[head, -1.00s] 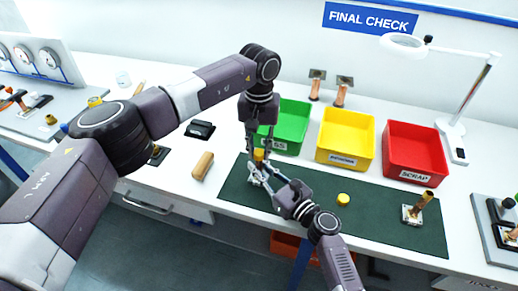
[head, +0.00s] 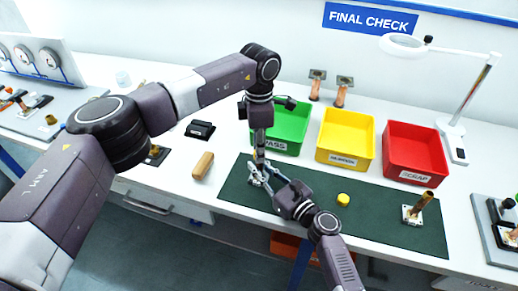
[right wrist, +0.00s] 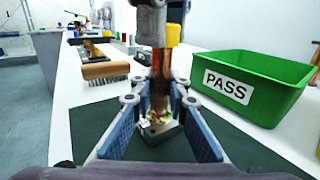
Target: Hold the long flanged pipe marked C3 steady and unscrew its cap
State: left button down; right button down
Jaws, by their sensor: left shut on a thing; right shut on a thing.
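The flanged pipe (right wrist: 160,98) stands upright on the dark green mat (head: 300,208), copper coloured with a metal flange at its foot. No C3 mark is readable. My right gripper (head: 264,177) reaches in low from the right and is shut on the pipe; its blue-padded fingers flank the pipe in the right wrist view. The yellow cap (right wrist: 173,35) shows partly at the pipe's top, behind my left gripper's fingers. My left gripper (head: 259,158) points straight down and is shut on the cap. In the head view the grippers hide most of the pipe and cap.
Green PASS (head: 291,128), yellow (head: 345,158) and red SCRAP (head: 415,178) bins stand behind the mat. A loose yellow cap (head: 343,199) and another flanged pipe (head: 424,203) are on the mat's right. A wood-handled brush (head: 203,165) lies left of the mat.

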pick_arm(q)
jog(key=n, duration=0.3)
jog(key=shift+n, duration=0.4)
jog(key=n, duration=1.9)
jog(key=shift+w+r+n, duration=0.1)
jog(key=shift+n, duration=0.2)
jog(key=n, duration=0.7)
jog(key=shift+n, duration=0.4)
jog(key=shift+r, duration=0.2)
jog(key=shift+r, duration=0.95)
